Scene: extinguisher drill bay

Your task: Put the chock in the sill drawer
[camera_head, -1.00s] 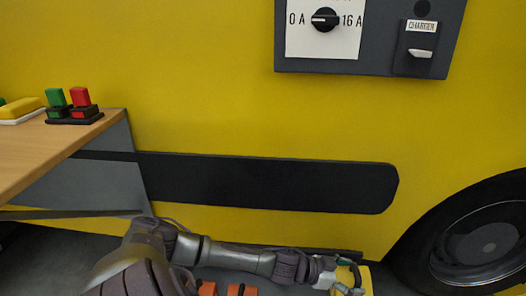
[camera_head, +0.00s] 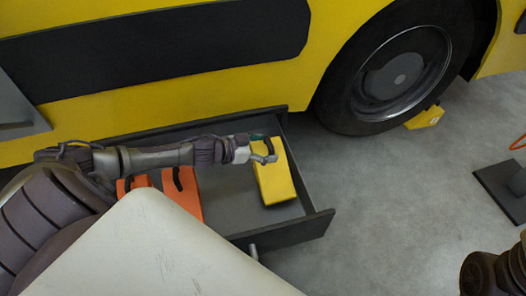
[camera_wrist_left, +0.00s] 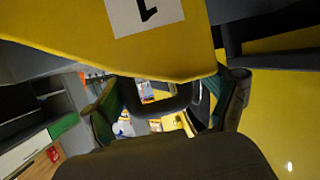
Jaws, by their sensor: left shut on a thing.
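The yellow chock (camera_head: 273,178) is at the right end of the open, dark grey sill drawer (camera_head: 322,224), under the yellow vehicle side. I cannot tell whether it rests on the drawer floor or hangs just above it. My left gripper (camera_head: 262,150) is shut on the chock's dark handle at its upper end. In the left wrist view the yellow chock (camera_wrist_left: 150,40) fills the top, with a white label marked 1. Its dark loop handle (camera_wrist_left: 155,108) lies between the green-sided fingers.
Orange blocks (camera_head: 187,190) with dark handles lie in the drawer's left part, beneath my left arm. A second yellow chock (camera_head: 425,117) sits on the floor against the wheel (camera_head: 395,75). A dark base plate (camera_head: 500,190) stands at right. Grey floor between is clear.

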